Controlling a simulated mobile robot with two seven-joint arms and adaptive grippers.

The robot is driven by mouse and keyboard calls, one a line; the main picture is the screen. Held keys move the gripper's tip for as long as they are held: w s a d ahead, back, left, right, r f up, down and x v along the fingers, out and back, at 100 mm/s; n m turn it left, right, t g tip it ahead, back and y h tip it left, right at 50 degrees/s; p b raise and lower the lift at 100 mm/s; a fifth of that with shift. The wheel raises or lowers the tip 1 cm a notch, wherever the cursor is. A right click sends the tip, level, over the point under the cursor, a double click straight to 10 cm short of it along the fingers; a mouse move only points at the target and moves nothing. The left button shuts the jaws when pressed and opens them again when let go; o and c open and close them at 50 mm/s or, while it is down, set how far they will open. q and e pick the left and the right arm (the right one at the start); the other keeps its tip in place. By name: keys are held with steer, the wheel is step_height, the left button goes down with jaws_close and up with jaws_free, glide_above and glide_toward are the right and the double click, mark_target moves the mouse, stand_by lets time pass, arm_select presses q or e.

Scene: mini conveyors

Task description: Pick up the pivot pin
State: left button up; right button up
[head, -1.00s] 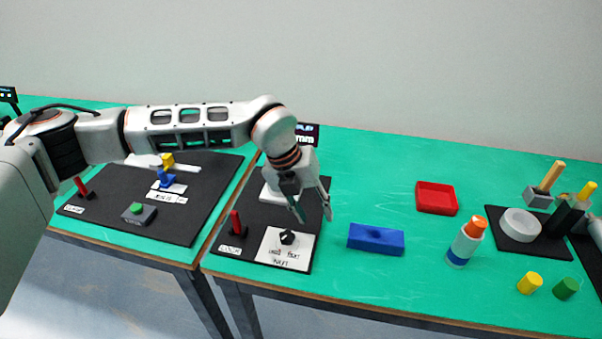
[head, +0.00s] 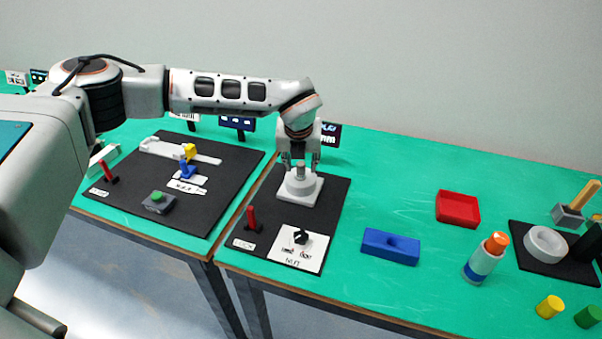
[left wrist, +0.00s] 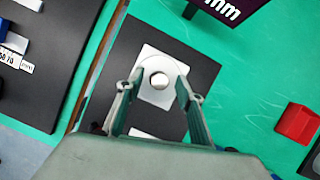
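What looks like the pivot pin, a short silver round pin (head: 300,171), stands upright in a pale stepped base (head: 300,190) on the black mat. In the left wrist view the pin (left wrist: 158,80) shows end-on as a bright disc on its white base (left wrist: 154,97). My left gripper (head: 301,164) points down just over the base. Its fingers (left wrist: 160,83) are open, one on each side of the pin in the left wrist view. I cannot tell whether they touch it or how low they reach. My right gripper is not in view.
On the same mat are a red lever (head: 252,218) and a black knob (head: 300,236) on a white plate. A small display (head: 330,135) stands behind. A blue block (head: 390,246), a red tray (head: 457,208) and a bottle (head: 486,258) are to the right. Green table is clear between them.

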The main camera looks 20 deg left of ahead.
arm_select(q)
steer(key=shift+w+a+f, duration=0.1)
steer(key=shift+w+f, duration=0.15)
steer(key=shift+f, duration=0.3)
jaws_close()
steer(key=shift+r, duration=0.15)
step_height(320, 180, up, 20)
steer(key=b, duration=0.1)
